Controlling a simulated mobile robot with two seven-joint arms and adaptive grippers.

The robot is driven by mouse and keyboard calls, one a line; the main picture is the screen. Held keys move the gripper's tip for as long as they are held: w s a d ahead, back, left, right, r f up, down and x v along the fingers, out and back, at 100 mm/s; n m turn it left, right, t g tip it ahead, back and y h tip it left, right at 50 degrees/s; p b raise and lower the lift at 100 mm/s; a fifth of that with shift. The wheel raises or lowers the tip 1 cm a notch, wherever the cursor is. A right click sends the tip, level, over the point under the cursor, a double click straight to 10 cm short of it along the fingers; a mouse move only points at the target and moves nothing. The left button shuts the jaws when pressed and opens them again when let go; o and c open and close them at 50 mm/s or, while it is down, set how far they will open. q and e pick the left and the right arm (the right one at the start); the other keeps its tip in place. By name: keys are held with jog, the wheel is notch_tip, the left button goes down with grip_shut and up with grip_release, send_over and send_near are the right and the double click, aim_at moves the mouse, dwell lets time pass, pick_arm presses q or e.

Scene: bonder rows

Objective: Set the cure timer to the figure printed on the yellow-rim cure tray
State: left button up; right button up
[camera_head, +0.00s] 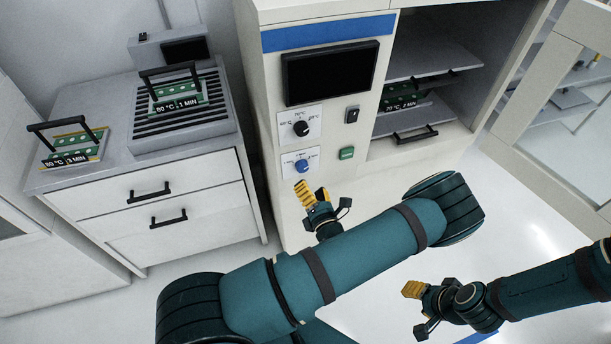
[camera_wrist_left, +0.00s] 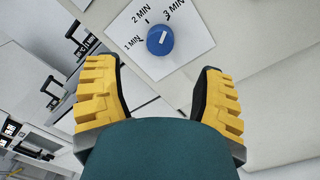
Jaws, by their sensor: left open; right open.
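The yellow-rim cure tray (camera_head: 92,158) sits at the left end of the drawer cabinet; its label (camera_head: 68,161) appears to read 80 °C, 3 MIN. The cure timer is a blue knob (camera_head: 302,166) low on the oven's front, also in the left wrist view (camera_wrist_left: 160,41). Around it are 1 MIN, 2 MIN and 3 MIN marks. A short white mark shows on the knob; I cannot tell surely which figure it points to. My left gripper (camera_head: 312,192) is open and empty, below and apart from the knob. My right gripper (camera_head: 414,309) is open and empty at lower right.
A black knob (camera_head: 301,129), dark screen (camera_head: 330,72), black switch (camera_head: 352,115) and green button (camera_head: 347,153) share the panel. Another tray (camera_head: 178,98), marked 1 MIN, stands on a slotted unit. The open oven shelf holds a tray (camera_head: 402,106) marked 2 MIN.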

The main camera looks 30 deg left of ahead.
pick_arm(q)
jog(key=v, duration=0.5)
dwell(0.4)
jog(key=s+a+f+n+g, duration=0.4)
jog(key=s+n+g, duration=0.3)
jog(key=s+g, duration=0.2)
jog(key=s+d+f+n+g+h, duration=0.2)
jog(key=s+d+n+g+h, duration=0.15)
jog(key=s+n, duration=0.25)
jog(key=s+d+f+n+g+h, duration=0.2)
jog(key=s+d+n+g+h, duration=0.15)
jog(key=s+n+g, duration=0.2)
jog(key=w+d+n+t+h, duration=0.2)
jog(key=d+n+h, duration=0.8)
jog(key=w+r+n+t+h, duration=0.1)
jog(key=w+r+n+t, duration=0.3)
jog(key=w+n, duration=0.5)
jog(key=shift+w+a+r+t, duration=0.3)
jog(key=shift+w+t, duration=0.25)
jog(key=shift+t, duration=0.65)
